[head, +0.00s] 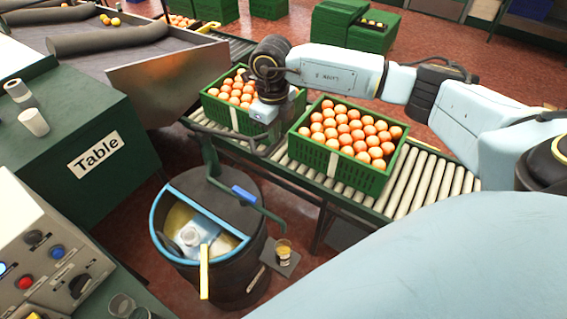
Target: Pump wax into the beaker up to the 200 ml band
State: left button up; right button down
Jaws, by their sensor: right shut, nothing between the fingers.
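A small clear beaker (284,249) stands on a dark plate beside the wax drum (180,262). It has yellow-amber content or marking low down; the level against a 200 ml band is too small to read. The dark drum has a blue rim and an open front part showing yellowish wax and a whitish container. A dark lever with a blue grip (243,193) crosses above its lid. My right gripper (262,138) is shut and empty, pointing down in front of the orange crates, above and apart from the blue grip. My left gripper is out of view.
Two green crates of oranges (318,156) (236,119) sit on the roller conveyor (430,180). A green table (70,125) with white cups stands at left. A control panel (38,250) with buttons is at lower left, near some clear glasses (122,305).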

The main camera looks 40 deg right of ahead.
notch_tip(320, 180, down, 16)
jog(key=b, duration=1.2)
notch_tip(320, 180, up, 16)
jog(key=p, duration=1.1)
jog(key=shift+r, duration=0.2)
jog(key=shift+f, duration=0.15)
